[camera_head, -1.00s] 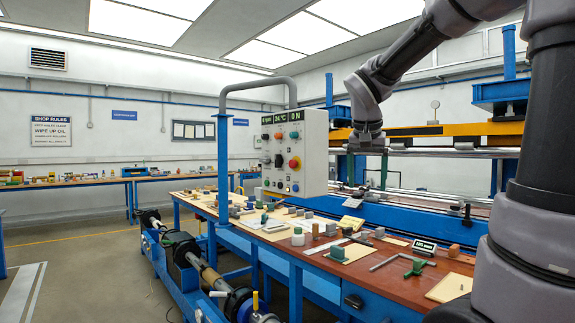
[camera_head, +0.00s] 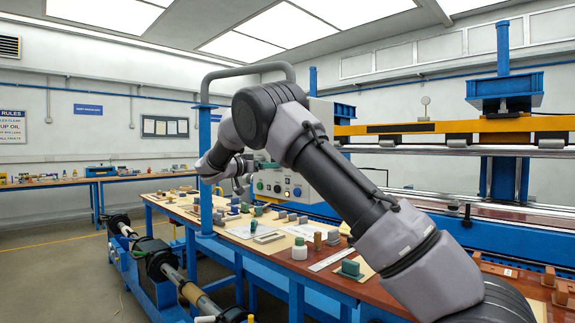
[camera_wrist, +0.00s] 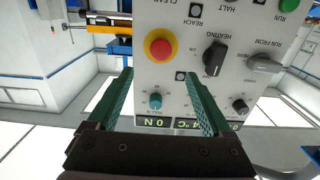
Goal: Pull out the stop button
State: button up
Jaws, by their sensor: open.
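The stop button, a red round head on a yellow ring (camera_wrist: 160,48), is on the pale control panel (camera_wrist: 180,20) in the wrist view, where the panel's lettering appears upside down. My gripper (camera_wrist: 157,74) is open, its two green fingers apart, with the button just beyond the fingertips and roughly centred between them. Nothing is between the fingers that I can see held.
A teal knob (camera_wrist: 155,101) appears between the fingers. A black heating knob (camera_wrist: 214,58), a grey switch (camera_wrist: 263,63) and a green button (camera_wrist: 289,5) sit to the right. Small parts clutter the bench (camera_head: 330,275).

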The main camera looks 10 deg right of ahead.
jog(key=x, duration=1)
jog(key=shift+w+d, duration=0.2)
jog(key=shift+w, duration=0.05)
